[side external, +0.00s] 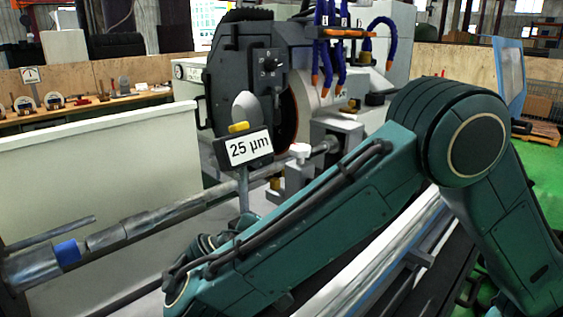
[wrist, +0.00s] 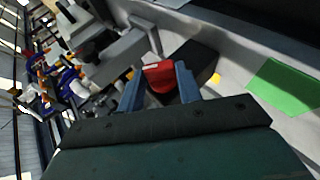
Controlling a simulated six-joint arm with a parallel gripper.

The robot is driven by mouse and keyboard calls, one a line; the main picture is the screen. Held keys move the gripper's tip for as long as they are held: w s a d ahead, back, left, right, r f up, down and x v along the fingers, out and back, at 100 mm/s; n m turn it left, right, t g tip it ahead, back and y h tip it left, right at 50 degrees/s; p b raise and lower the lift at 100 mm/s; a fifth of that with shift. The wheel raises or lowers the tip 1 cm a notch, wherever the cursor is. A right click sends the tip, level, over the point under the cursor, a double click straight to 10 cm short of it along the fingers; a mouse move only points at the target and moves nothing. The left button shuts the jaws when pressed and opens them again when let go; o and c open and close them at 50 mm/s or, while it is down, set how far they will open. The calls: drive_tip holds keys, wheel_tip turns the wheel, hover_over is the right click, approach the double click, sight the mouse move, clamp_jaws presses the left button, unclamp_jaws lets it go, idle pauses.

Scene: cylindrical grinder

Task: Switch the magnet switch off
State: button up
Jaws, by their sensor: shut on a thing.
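In the wrist view, a red switch piece (wrist: 158,76) sits between the two blue-grey fingers of my gripper (wrist: 159,70). The fingers are closed on it from both sides. A dark block (wrist: 193,60) lies right behind and beside the red piece; whether the two are joined I cannot tell. The red piece appears to be the magnet switch, but no label shows. In the side external view my arm reaches down to the lower left, and its gripper and the red piece are hidden.
A 25 µm display (side external: 249,148) stands on a post near the grinding wheel head (side external: 262,75). A long grey shaft (side external: 150,220) runs across the machine at left. A green patch (wrist: 285,87) and pale surface lie right of the gripper in the wrist view.

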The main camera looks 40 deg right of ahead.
drive_tip(key=o, duration=1)
drive_tip(key=shift+d+r+y, duration=0.1)
drive_tip(key=shift+r+y, duration=0.05)
drive_tip(key=shift+y, duration=0.35)
drive_tip(key=shift+d+r+m+y, duration=0.2)
drive_tip(key=shift+m+y, duration=0.1)
drive_tip(key=shift+y, duration=0.65)
drive_tip(key=shift+d+r+m+y, duration=0.1)
drive_tip(key=shift+d+m+y, duration=0.15)
drive_tip(key=shift+y, duration=0.7)
drive_tip(key=shift+d+m+g+y, duration=0.1)
drive_tip(key=shift+d+m+y, duration=0.1)
drive_tip(key=shift+y, duration=0.65)
drive_tip(key=shift+d+m+g+y, duration=0.1)
drive_tip(key=shift+d+m+y, duration=0.05)
drive_tip(key=shift+y, duration=0.75)
drive_tip(key=shift+d+m+g+y, duration=0.1)
drive_tip(key=shift+d+m+y, duration=0.1)
drive_tip(key=shift+y, duration=0.65)
